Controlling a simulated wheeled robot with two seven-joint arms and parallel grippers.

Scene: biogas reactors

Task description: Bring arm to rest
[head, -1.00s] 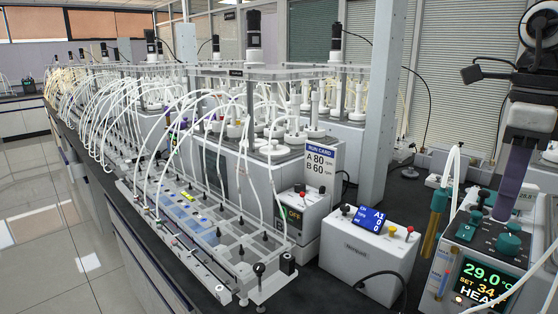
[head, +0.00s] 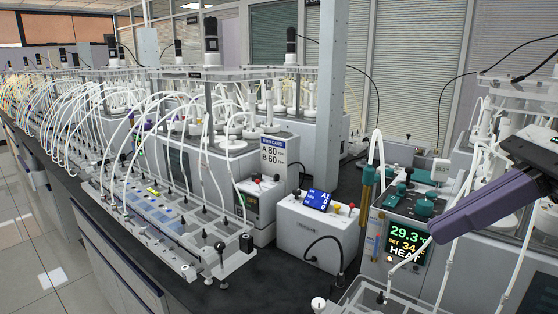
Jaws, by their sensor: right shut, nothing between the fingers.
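My right gripper (head: 438,232) reaches in from the right edge, its purple fingers shut and empty. It slants down to the left, and its tip overlaps the right edge of the heater's lit screen in the picture. I cannot tell whether it touches anything. The heater unit (head: 372,240) has teal knobs, and its screen (head: 407,245) reads 29.3, a set value of about 34, and HEAT. My left gripper is not in view.
A white control box (head: 312,232) with a blue display stands left of the heater. A run card (head: 272,150) reads A 80, B 60. A clear-topped tubing rack (head: 170,220) lies along the bench. Reactors and white tubes crowd the right side. Dark bench (head: 265,290) shows bare in front.

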